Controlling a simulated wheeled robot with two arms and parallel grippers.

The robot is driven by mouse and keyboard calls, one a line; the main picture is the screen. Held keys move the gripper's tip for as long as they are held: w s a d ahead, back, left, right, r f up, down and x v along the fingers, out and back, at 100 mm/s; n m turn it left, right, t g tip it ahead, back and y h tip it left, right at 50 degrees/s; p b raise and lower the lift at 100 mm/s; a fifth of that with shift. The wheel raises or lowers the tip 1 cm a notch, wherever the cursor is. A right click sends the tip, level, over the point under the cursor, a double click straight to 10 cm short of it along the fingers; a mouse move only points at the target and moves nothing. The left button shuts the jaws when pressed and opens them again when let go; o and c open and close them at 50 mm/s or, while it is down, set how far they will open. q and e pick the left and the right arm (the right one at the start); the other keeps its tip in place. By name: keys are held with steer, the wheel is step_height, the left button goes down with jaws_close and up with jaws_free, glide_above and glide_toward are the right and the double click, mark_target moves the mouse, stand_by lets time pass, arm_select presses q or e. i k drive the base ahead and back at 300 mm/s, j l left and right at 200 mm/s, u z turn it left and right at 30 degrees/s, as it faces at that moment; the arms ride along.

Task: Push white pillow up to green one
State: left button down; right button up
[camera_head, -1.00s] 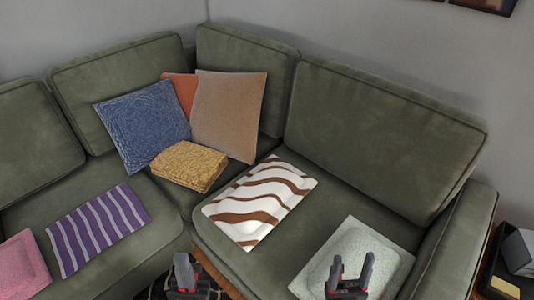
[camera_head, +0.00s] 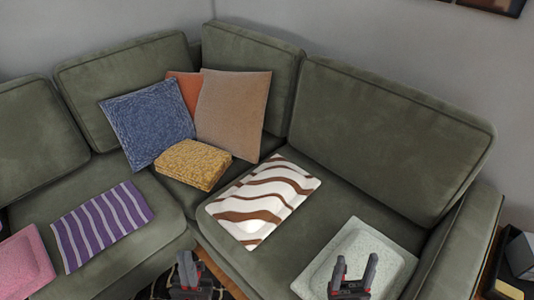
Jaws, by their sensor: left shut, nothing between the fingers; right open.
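A white pillow with wavy brown stripes (camera_head: 262,200) lies flat on the right seat of the green sectional. A pale, speckled greenish-white pillow (camera_head: 385,247) lies flat on the same seat, nearer the right armrest, with a strip of bare seat between the two. My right gripper (camera_head: 356,263) is open and empty, with its fingers in front of the pale pillow's lower part. I cannot tell whether it touches that pillow. My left gripper (camera_head: 188,260) is shut and empty at the bottom, near the front edge of the seat, left of and below the striped pillow.
Blue (camera_head: 148,122), tan (camera_head: 232,112) and orange pillows lean in the corner behind a folded yellow blanket (camera_head: 192,164). A purple striped cloth (camera_head: 101,225) and a pink pillow (camera_head: 25,262) lie on the left seat. A side table stands beyond the right armrest (camera_head: 462,240).

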mark_target(252, 209)
steer(key=i+j+z, duration=0.2)
steer(key=j, duration=0.15)
steer(key=i+j+z, duration=0.15)
steer(key=j, duration=0.2)
steer(key=i+j+z, duration=0.2)
steer(key=j, duration=0.15)
steer(key=i+j+z, duration=0.15)
steer(key=j, duration=0.25)
steer(key=j+z, duration=0.2)
steer(key=j, duration=0.2)
steer(key=i+j+z, duration=0.2)
steer(key=j, duration=0.25)
steer(key=k, duration=0.1)
